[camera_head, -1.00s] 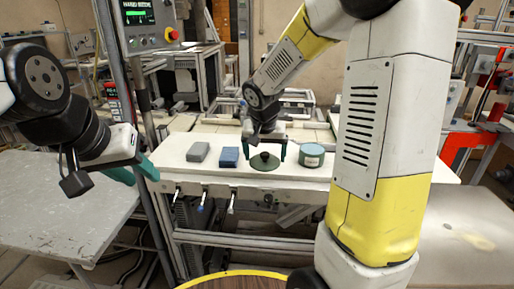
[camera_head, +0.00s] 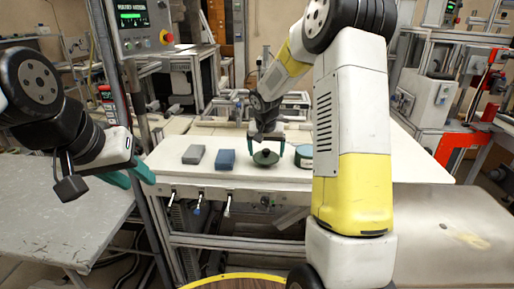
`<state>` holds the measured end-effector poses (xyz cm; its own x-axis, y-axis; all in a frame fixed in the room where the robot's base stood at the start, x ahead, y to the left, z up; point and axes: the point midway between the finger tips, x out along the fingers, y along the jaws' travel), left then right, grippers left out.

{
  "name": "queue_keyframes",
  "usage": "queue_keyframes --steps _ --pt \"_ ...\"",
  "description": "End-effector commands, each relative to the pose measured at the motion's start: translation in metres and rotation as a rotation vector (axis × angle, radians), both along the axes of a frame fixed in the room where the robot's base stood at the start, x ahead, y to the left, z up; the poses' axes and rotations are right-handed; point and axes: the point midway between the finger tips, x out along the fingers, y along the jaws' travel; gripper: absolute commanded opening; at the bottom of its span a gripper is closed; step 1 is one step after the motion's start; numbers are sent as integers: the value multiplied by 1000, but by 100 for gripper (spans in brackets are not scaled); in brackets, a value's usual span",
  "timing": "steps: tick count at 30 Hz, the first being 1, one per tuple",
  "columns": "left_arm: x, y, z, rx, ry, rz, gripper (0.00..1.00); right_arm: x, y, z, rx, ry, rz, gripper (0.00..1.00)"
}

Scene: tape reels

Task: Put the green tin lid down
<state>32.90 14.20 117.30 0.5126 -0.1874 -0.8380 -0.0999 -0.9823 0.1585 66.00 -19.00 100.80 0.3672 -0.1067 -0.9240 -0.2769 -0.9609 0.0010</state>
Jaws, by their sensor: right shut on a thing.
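The green tin lid (camera_head: 265,157), a dark green disc with a black knob, is at the white bench between the blue block and the tin. My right gripper (camera_head: 266,151) points down over it and is shut on it, one finger at each side. I cannot tell whether the lid touches the bench top or hangs just above it. My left gripper (camera_head: 142,178) is open and empty, off the bench's left end.
A grey block (camera_head: 193,154) and a blue block (camera_head: 225,159) lie left of the lid on the white bench (camera_head: 170,163). A worn grey table (camera_head: 60,215) stands at left. A control panel post (camera_head: 121,105) rises near my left gripper.

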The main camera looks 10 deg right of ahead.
Motion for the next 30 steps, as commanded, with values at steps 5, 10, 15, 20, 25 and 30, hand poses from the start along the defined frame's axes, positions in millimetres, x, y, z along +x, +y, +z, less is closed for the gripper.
queue_keyframes --steps 5,10,15,20,25,30 --pt "0 0 0 0 0 0 36 0 0 0 0 -1 0 48" --pt "0 0 0 0 0 0 36 0 1 -4 1 -1 0 48" --pt "0 0 0 0 0 0 36 0 1 -10 1 -1 0 48" --pt "0 0 0 0 0 0 36 0 0 -11 0 -1 -1 90" --pt "0 0 0 0 0 0 36 0 0 -11 1 -1 -1 100" --pt "0 0 0 0 0 0 36 0 0 -8 1 -2 -1 100"
